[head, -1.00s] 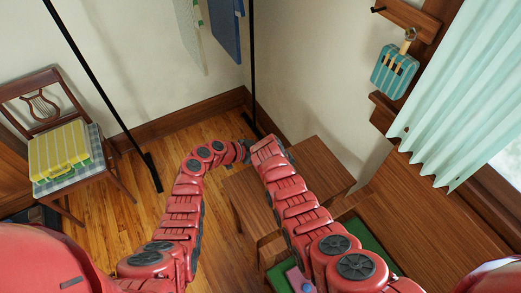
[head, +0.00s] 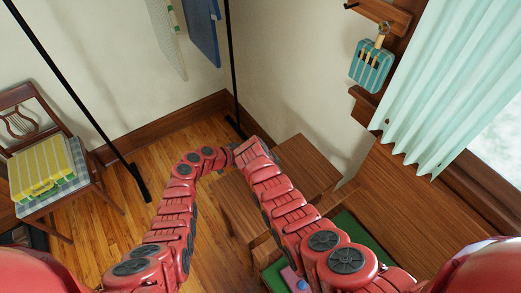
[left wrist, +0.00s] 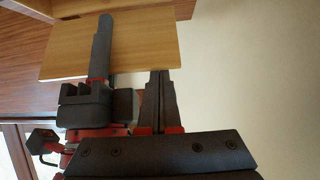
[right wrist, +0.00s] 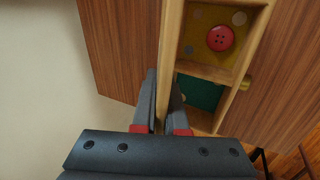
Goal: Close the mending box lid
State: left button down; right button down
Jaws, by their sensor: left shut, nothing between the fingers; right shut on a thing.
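The mending box (right wrist: 222,72) shows open in the right wrist view, with a red button (right wrist: 220,38) in one compartment and a green-lined one below. A light wooden board, apparently its lid (left wrist: 145,45), stands in the left wrist view; its edge shows in the right wrist view. My right gripper (right wrist: 161,100) is shut on that edge, one finger in front of the board in the left wrist view. My left gripper (left wrist: 158,75) is shut and empty, close beside the right one and just below the board. In the head view, my arms hide both grippers and the box.
A wooden table (head: 305,165) stands under my arms. A wooden bench (head: 400,205) and a green cloth (head: 350,235) lie at right. A yellow case (head: 45,168) sits on a lyre chair at left. Black rack poles (head: 232,65) stand behind. A teal bag (head: 371,66) hangs by the curtain.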

pick_arm(q)
jog(key=shift+s+a+f, duration=0.2)
jog(key=shift+a+f, duration=0.15)
jog(key=shift+f, duration=0.2)
pick_arm(e)
jog(key=shift+w+d, duration=0.15)
jog(key=shift+d, duration=0.15)
jog(key=c, duration=1.2)
grip_release()
jog(key=shift+o, duration=1.1)
pick_arm(q)
jog(key=shift+w, duration=0.1)
pick_arm(e)
jog(key=shift+a, duration=0.1)
